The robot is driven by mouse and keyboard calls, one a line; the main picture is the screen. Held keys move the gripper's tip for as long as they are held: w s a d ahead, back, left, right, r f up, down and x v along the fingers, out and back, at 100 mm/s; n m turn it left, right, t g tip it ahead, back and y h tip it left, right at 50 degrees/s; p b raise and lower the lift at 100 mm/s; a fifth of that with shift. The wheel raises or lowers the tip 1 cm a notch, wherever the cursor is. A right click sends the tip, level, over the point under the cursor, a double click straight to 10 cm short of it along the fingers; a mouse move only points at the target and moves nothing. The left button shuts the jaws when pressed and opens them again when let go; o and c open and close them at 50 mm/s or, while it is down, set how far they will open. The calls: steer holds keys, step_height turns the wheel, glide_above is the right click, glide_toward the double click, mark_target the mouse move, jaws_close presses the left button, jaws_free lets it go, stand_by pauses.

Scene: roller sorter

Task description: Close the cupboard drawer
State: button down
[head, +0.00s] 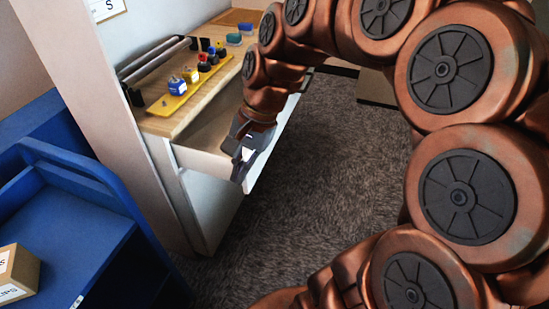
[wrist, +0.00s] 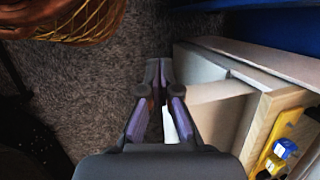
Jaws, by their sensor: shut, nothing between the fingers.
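The cupboard drawer (head: 205,161) is pulled out from under the wooden worktop, with its white front facing the carpet. It also shows in the wrist view (wrist: 215,118), with its open inside visible. My gripper (head: 240,172) is at the drawer front, pointing down, with shut, empty fingers. In the wrist view my gripper (wrist: 158,68) is beside the drawer's front edge; I cannot tell whether it touches it.
A blue cart (head: 60,225) with a cardboard box (head: 17,275) stands at the left. A wicker basket (wrist: 95,20) shows in the wrist view. The carpet (head: 320,150) before the drawer is clear.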

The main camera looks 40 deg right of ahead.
steer(key=w+d+f+m+t+y+b, duration=0.1)
steer(key=w+d+f+m+t+b, duration=0.15)
steer(key=w+d+m, duration=0.2)
steer(key=w+d+f+m+t+b, duration=0.1)
steer(key=w+d+f+m+b, duration=0.25)
steer(key=d, duration=0.25)
steer(key=d+f+m+t+b, duration=0.35)
steer(key=d+m+b, duration=0.45)
steer(key=d, duration=0.9)
steer(key=w+a+f+m, duration=0.2)
steer(key=w+a+f, duration=0.4)
steer(key=w, duration=0.4)
steer(key=shift+f+b, duration=0.35)
steer(key=shift+f, duration=0.4)
